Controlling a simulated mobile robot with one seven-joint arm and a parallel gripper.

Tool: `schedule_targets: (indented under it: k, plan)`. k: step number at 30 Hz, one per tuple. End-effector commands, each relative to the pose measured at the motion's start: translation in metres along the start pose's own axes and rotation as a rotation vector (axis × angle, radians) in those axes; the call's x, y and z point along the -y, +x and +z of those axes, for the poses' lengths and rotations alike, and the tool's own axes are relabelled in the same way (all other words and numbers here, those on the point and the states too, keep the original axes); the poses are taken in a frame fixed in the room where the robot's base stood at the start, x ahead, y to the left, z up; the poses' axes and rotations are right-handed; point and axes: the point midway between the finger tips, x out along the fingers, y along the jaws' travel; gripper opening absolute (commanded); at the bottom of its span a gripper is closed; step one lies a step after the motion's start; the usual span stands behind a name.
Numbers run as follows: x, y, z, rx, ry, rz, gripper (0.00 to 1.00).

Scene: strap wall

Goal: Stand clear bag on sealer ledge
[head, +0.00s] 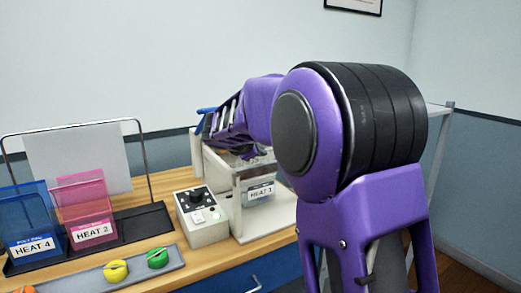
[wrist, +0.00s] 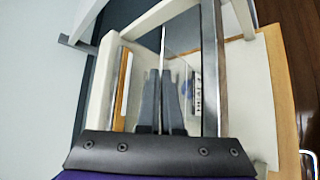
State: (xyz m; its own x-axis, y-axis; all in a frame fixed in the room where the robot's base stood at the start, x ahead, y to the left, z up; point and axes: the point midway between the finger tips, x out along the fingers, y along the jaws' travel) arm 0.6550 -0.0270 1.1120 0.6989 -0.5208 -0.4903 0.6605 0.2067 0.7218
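The clear bag shows by its white "HEAT 1" label (head: 261,190), which faces the front inside the pale sealer frame (head: 237,205). The label also shows in the wrist view (wrist: 196,92). The bag's clear film is hard to make out. It looks upright and low, at the sealer's ledge (head: 275,212); whether its bottom edge touches is unclear. My gripper (wrist: 161,74) reaches down into the sealer from above, its dark fingers close together with a thin pale edge between them, apparently the bag's top. In the head view my arm hides the fingertips.
A control box (head: 203,213) with knobs stands left of the sealer. Farther left, a blue "HEAT 4" bag (head: 28,218) and a pink "HEAT 2" bag (head: 85,205) stand in a dark rack (head: 148,222). A grey tray (head: 130,270) holds coloured clips. The sealer's frame bars closely surround my gripper.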

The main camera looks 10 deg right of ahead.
Motion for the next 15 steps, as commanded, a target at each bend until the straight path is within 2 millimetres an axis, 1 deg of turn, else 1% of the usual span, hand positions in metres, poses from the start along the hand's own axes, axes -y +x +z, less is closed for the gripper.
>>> schedule_targets:
  k: [11, 14, 15]
  plan:
    - [0.003, 0.0022, -0.002, 0.001, 0.0, 0.001, 0.0]
    - [0.003, 0.0022, -0.002, 0.001, 0.0, 0.001, 0.15]
    - [0.0031, 0.0022, -0.002, 0.001, 0.0, 0.001, 0.22]
